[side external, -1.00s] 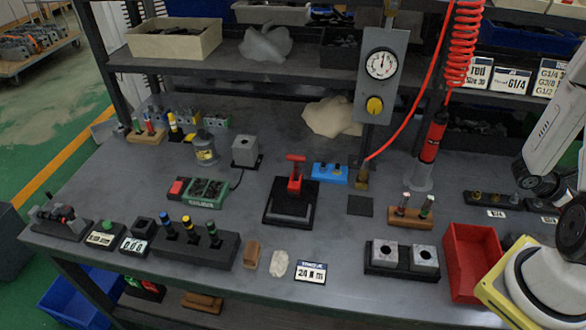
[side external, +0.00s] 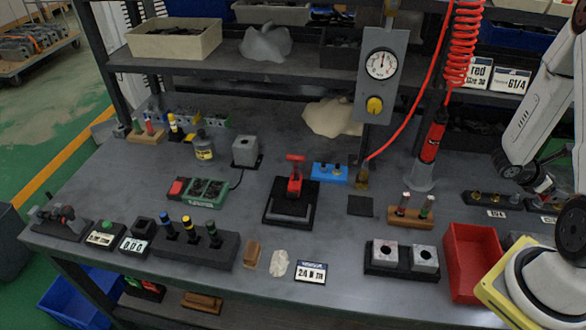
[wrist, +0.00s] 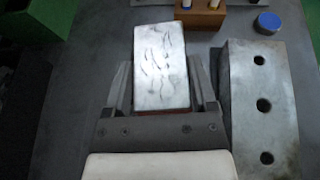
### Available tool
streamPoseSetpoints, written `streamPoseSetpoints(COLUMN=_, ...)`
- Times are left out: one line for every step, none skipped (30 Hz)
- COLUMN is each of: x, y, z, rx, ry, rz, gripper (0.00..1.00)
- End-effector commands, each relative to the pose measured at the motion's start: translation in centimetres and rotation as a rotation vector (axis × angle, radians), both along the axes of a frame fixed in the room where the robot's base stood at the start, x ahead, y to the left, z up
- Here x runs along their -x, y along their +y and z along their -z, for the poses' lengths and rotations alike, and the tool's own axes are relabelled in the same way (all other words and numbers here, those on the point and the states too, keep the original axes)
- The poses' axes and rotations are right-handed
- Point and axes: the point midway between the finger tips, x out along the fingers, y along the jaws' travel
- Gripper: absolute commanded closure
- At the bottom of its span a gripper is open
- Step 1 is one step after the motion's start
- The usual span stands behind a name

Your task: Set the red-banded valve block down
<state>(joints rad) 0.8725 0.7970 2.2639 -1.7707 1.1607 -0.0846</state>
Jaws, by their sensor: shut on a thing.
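The valve block (wrist: 160,62) shows in the wrist view as a pale metal block with dark scratch-like marks on its face. A thin strip of red shows at its lower edge. My gripper (wrist: 162,82) is shut on it, with one finger on each side. In the side view my gripper (side external: 541,183) is at the right edge of the bench, near the dark rack of fittings, with a small patch of red at it. Most of the block is hidden there, and I cannot tell whether it touches the surface below.
In the wrist view a grey block with holes (wrist: 262,112) stands close on the right. A wooden holder (wrist: 203,14) and a blue cap (wrist: 268,22) lie beyond. In the side view a red bin (side external: 474,262) and twin metal blocks (side external: 402,258) stand at the front right.

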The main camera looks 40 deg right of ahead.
Motion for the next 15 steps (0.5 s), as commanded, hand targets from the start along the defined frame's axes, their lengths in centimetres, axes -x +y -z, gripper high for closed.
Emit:
streamPoseSetpoints(x=-1.3, y=0.4, z=-0.4, rx=0.003, ry=0.0, rz=-0.034, gripper=1.0)
streamPoseSetpoints(x=-2.0, y=0.6, z=-0.6, rx=0.003, ry=0.0, rz=-0.052, gripper=1.0)
streamPoseSetpoints(x=-2.9, y=1.0, z=-0.8, rx=0.003, ry=0.0, rz=-0.075, gripper=1.0)
streamPoseSetpoints(x=-3.6, y=1.3, z=-1.0, rx=0.003, ry=0.0, rz=-0.092, gripper=1.0)
streamPoseSetpoints(x=-4.2, y=1.6, z=-1.1, rx=0.003, ry=0.0, rz=-0.11, gripper=1.0)
streamPoseSetpoints(x=-5.1, y=2.0, z=-1.4, rx=0.002, ry=-0.001, rz=-0.132, gripper=1.0)
streamPoseSetpoints(x=-5.7, y=2.3, z=-1.5, rx=0.002, ry=-0.001, rz=-0.149, gripper=1.0)
streamPoseSetpoints(x=-6.3, y=2.6, z=-1.7, rx=0.002, ry=-0.001, rz=-0.167, gripper=1.0)
streamPoseSetpoints(x=-7.2, y=3.1, z=-2.0, rx=0.002, ry=-0.001, rz=-0.191, gripper=1.0)
streamPoseSetpoints(x=-7.8, y=3.4, z=-2.1, rx=0.002, ry=-0.001, rz=-0.208, gripper=1.0)
streamPoseSetpoints(x=-8.4, y=3.8, z=-2.3, rx=0.002, ry=0.0, rz=-0.225, gripper=1.0)
streamPoseSetpoints(x=-9.2, y=4.3, z=-2.5, rx=0.002, ry=-0.001, rz=-0.248, gripper=1.0)
streamPoseSetpoints(x=-9.8, y=4.7, z=-2.7, rx=0.003, ry=-0.001, rz=-0.265, gripper=1.0)
streamPoseSetpoints(x=-10.3, y=5.1, z=-2.9, rx=0.003, ry=-0.002, rz=-0.281, gripper=1.0)
streamPoseSetpoints(x=-11.1, y=5.7, z=-3.1, rx=0.002, ry=-0.001, rz=-0.305, gripper=1.0)
